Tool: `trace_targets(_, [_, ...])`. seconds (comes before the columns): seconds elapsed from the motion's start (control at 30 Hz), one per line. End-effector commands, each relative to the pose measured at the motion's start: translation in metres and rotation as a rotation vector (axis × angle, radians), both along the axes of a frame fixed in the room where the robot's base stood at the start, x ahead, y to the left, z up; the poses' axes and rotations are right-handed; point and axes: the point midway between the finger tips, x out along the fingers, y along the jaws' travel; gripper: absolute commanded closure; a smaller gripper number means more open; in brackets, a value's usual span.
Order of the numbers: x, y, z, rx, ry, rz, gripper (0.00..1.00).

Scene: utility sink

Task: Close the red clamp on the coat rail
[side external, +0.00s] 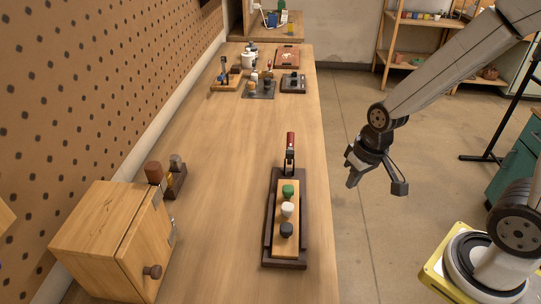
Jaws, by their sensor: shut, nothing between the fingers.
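The red clamp (291,140) stands at the far end of a dark base on the wooden bench, its red handle pointing up. The coat rail (289,245) is a light wooden strip lying on that base. It carries a green, a white and a dark knob in a row. The part of the clamp near the rail's far end is too small to tell whether it touches the rail. My gripper (353,178) is to the right of the clamp, beyond the bench's right edge, above the floor. It is shut and empty, apart from the clamp.
A wooden cabinet (110,240) with a round knob stands at the near left, beside a small dark holder (176,181). Several trays and small items (258,88) sit at the bench's far end. The bench (225,150) is clear left of the clamp. A pegboard wall (90,80) borders the left.

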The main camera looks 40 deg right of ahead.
Motion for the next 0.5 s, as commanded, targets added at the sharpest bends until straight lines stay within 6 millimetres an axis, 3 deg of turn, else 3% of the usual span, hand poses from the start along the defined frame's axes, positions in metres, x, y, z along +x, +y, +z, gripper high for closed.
trace_targets(0.5, [0.034, -0.007, -0.027, 0.310, 0.166, -0.464, 1.00])
